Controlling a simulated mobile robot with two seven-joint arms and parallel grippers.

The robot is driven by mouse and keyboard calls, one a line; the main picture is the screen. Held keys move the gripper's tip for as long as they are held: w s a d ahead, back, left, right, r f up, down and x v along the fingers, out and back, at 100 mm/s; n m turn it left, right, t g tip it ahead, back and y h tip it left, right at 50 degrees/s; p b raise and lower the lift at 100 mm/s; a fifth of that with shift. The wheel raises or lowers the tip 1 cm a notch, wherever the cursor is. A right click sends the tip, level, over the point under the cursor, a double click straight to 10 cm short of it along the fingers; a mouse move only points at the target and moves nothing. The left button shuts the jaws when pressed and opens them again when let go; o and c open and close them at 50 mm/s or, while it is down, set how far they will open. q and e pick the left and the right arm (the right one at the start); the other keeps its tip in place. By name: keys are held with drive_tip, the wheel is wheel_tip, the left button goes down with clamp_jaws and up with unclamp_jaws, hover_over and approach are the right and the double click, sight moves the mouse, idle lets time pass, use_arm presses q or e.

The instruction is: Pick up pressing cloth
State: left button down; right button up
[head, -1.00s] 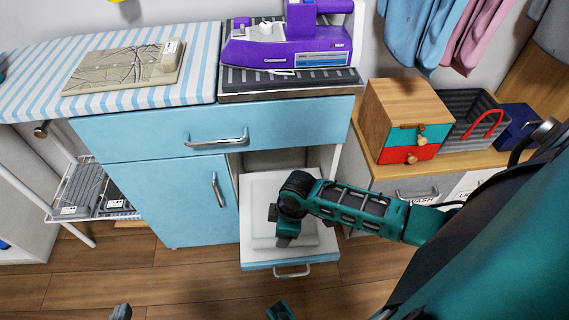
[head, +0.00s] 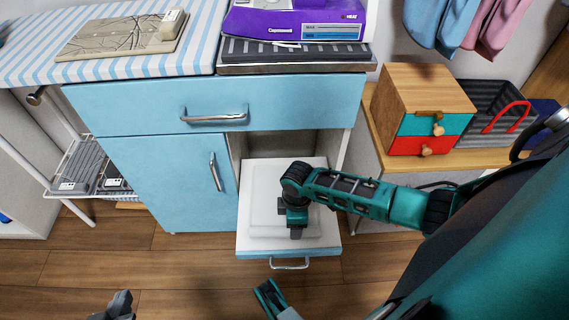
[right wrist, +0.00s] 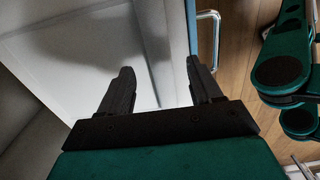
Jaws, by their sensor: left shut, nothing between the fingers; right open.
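A white, flat, folded square that looks like the pressing cloth (head: 262,222) lies in the open white drawer (head: 246,173) low in the blue cabinet. My right gripper (head: 297,231) points down over the right part of the cloth and hides some of it. In the right wrist view its two dark fingers (right wrist: 160,78) are apart, with nothing seen between them. Pale surfaces lie beyond them; I cannot tell there where cloth ends and drawer begins. My left gripper (head: 120,305) shows at the bottom left edge, shut and empty, away from the drawer.
The drawer's front has a metal handle (head: 289,264). The cabinet door (head: 168,180) beside it is shut. A small wooden drawer box (head: 425,90) stands at right. The floor in front is clear.

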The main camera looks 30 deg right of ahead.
wheel_tip(320, 180, down, 4)
drive_tip(key=b, duration=0.3)
drive_tip(key=shift+w+a+f, duration=0.1)
drive_tip(key=shift+w+f, duration=0.05)
drive_tip(key=shift+f, duration=0.45)
use_arm(q)
drive_tip(key=shift+w+d+f, duration=0.25)
drive_tip(key=shift+d+f, duration=0.3)
drive_tip(key=shift+f, duration=0.2)
use_arm(e)
drive_tip(key=c, duration=1.1)
drive_tip(key=shift+r, duration=0.1)
drive_tip(key=shift+c, duration=0.2)
